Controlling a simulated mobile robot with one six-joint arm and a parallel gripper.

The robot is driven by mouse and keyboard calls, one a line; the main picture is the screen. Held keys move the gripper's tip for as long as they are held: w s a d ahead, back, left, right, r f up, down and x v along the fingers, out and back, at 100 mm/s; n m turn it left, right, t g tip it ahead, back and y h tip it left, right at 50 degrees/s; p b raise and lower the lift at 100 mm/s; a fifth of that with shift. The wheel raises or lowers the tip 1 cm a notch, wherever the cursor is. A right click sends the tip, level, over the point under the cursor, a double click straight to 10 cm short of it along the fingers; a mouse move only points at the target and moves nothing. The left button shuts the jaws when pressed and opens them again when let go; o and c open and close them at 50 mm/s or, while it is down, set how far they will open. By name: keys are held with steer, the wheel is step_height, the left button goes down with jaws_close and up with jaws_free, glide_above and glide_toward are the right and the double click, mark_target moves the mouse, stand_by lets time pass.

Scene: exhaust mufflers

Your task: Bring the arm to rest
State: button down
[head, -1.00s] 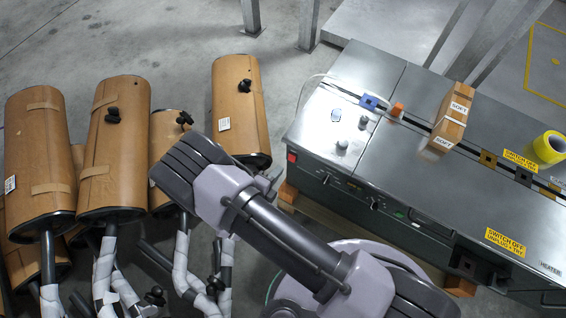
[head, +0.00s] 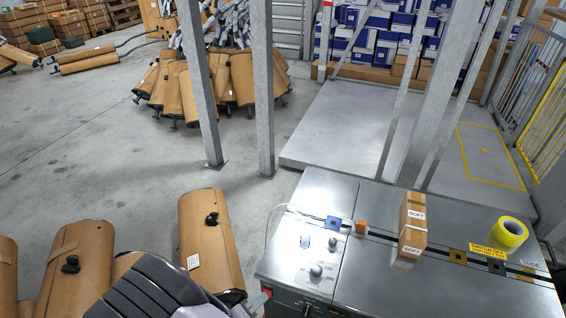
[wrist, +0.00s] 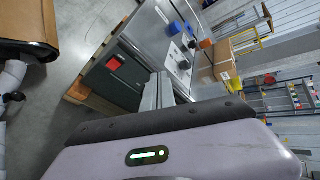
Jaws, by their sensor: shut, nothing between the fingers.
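My gripper (wrist: 166,91) shows in the wrist view as grey fingers beyond the dark edge of its pale purple housing, which carries a lit green strip. The fingers are shut with nothing between them. Behind them in that view is the steel-topped sealing machine (wrist: 124,77), with no clear contact.
Brown-wrapped mufflers (head: 211,245) stand at the lower left. The machine (head: 340,270) at the right bears a carton (head: 412,225) and yellow tape (head: 510,234). Grey posts (head: 262,90) rise behind. Open floor (head: 90,170) lies at the left.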

steer(key=d+r+m+g, duration=0.8)
steer(key=d+r+m, duration=0.8)
steer(key=r+m, duration=0.55)
steer(key=s+d+r+m+t+y, duration=0.1)
steer(key=s+r+m+y, duration=0.3)
steer(key=m, duration=0.9)
steer(key=s+d+r+m+t+y, duration=0.2)
steer(key=s+r+m, duration=0.4)
steer(key=r+m, duration=0.3)
steer(key=d+m+y, duration=0.1)
steer(key=m+y, duration=0.1)
steer(key=m, duration=0.2)
steer(key=shift+r+t, duration=0.3)
steer(key=shift+s, duration=0.1)
